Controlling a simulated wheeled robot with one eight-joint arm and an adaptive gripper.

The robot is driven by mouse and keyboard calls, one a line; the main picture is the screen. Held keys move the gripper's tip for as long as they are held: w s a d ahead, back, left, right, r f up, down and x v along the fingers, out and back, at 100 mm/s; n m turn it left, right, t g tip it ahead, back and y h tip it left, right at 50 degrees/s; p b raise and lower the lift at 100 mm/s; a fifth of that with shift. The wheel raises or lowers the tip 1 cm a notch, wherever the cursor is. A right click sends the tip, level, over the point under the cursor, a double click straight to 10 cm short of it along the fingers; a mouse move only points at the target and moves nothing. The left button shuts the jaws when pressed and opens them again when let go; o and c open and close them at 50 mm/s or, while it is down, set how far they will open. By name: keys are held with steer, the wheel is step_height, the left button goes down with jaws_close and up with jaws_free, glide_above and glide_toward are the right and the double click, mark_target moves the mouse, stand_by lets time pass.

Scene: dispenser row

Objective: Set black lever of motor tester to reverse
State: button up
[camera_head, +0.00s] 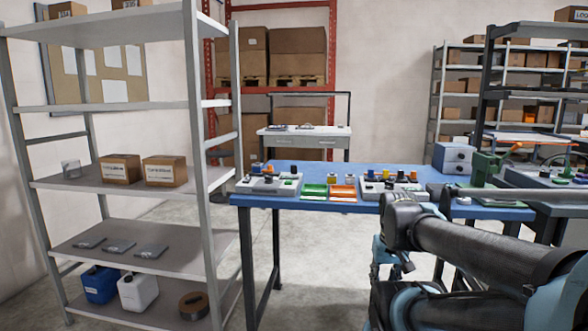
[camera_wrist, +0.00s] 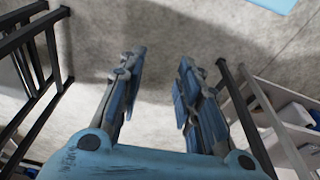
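A blue table (camera_head: 330,205) stands in the middle of the head view. A grey device (camera_head: 268,185) with small coloured and dark parts sits at its left end. A second grey device (camera_head: 392,187) with dark, orange and other small parts sits further right, partly behind my arm. I cannot tell which one is the motor tester, and no black lever or its position can be made out. My gripper (camera_wrist: 158,72) is open and empty in the wrist view, above bare floor and apart from the table. In the head view my arm largely hides it.
A green tray (camera_head: 314,191) and an orange tray (camera_head: 343,192) lie between the devices. A blue-grey box (camera_head: 453,159) stands at the right. A metal shelf (camera_head: 125,187) with boxes and canisters stands left of the table. Floor (camera_head: 315,265) is bare before the table.

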steer(key=shift+s+r, duration=0.15)
steer(key=shift+s, duration=0.1)
steer(key=c, duration=0.4)
steer(key=shift+s+r, duration=0.1)
steer(key=shift+r, duration=0.25)
jaws_close()
steer(key=w+a+r+n+t+h, duration=0.1)
steer(key=w+a+r+n, duration=0.3)
steer(key=w+r+n, duration=0.6)
steer(key=w+a+r+n+t, duration=0.1)
steer(key=w+a+r+n, duration=0.3)
steer(key=w+r+n, duration=0.6)
steer(key=w+a+r+n+t, duration=0.1)
steer(key=w+a+r+n, duration=0.2)
steer(key=w+a+n, duration=0.4)
steer(key=w+a+r+n+t, duration=0.2)
steer(key=w+a+r+n, duration=0.2)
steer(key=w+a+n, duration=0.4)
steer(key=w+a, duration=0.5)
steer(key=a, duration=0.1)
steer(key=shift+a, duration=0.4)
steer(key=shift+r, duration=0.1)
